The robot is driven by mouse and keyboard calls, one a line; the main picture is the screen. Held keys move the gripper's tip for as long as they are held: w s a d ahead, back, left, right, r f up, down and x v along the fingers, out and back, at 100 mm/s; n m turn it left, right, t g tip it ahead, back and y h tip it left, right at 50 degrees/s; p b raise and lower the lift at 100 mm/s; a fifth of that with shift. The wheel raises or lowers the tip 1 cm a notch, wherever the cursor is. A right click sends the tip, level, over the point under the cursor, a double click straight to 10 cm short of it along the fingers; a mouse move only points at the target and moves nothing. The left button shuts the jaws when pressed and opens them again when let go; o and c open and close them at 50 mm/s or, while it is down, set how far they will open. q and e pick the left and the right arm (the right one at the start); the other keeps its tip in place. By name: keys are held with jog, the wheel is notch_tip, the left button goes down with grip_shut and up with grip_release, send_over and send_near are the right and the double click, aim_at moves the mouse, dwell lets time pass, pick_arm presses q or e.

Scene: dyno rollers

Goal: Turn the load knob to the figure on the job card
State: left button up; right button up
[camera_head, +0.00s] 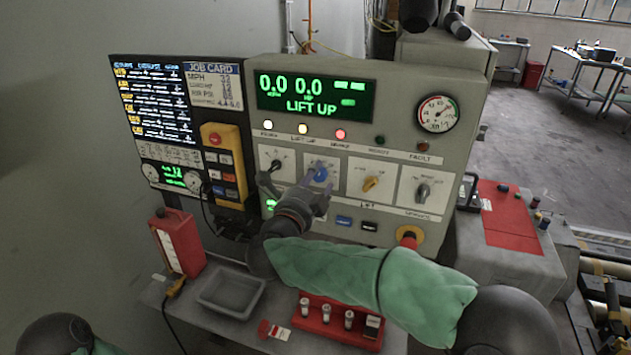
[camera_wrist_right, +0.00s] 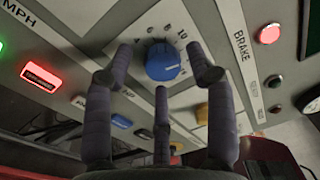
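The blue load knob (camera_head: 320,174) is on the white second panel of the console's lower row. In the right wrist view the knob (camera_wrist_right: 163,62) has a scale around it with 4, 6, 8 and 10 legible; I cannot tell its setting. My right gripper (camera_head: 318,190) is at the knob. In the wrist view its three fingers (camera_wrist_right: 162,82) are spread around the knob, with gaps at the sides; contact is unclear. The job card (camera_head: 214,85) is left of the green display; its figures are too small to read surely. My left gripper is out of view.
A black knob (camera_head: 276,166) is left of the blue one; a yellow knob (camera_head: 371,183) and grey knob (camera_head: 422,191) are right. A red stop button (camera_head: 408,238) is below. A grey tray (camera_head: 230,292) and red rack (camera_head: 340,321) stand on the shelf.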

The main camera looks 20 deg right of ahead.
jog(key=v, duration=1.2)
dwell(0.5)
